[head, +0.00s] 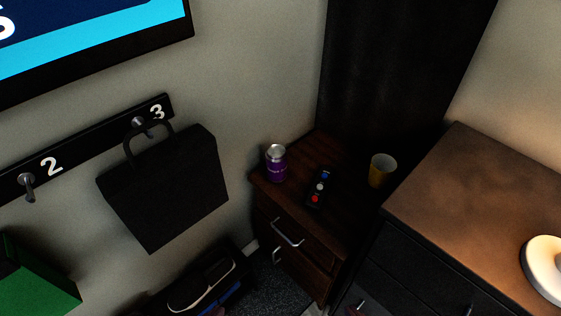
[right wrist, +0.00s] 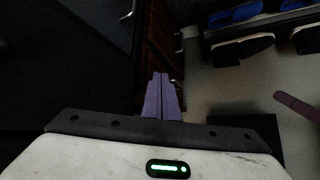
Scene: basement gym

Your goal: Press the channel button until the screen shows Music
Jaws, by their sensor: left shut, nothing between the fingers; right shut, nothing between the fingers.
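A dark remote (head: 322,181) with a blue, a pale and a red button lies on the small wooden cabinet (head: 345,226); I cannot read which button is the channel one. The screen (head: 110,38) is cut off at the top left, showing only part of a white letter on dark blue above a cyan band, so its word cannot be read. My right gripper (right wrist: 163,82) is shut and empty, pointing along the cabinet's side; its tip barely shows in the head view. My left gripper's purple tip (right wrist: 283,97) shows at the right, shut and empty, low and away from the remote.
A purple can (head: 276,164) and a yellow cup (head: 382,170) stand on either side of the remote. A dark dresser (head: 450,190) with a white ring-shaped object stands at the right. A black bag (head: 170,190) hangs from the wall rail. A shoe rack (head: 205,280) sits below.

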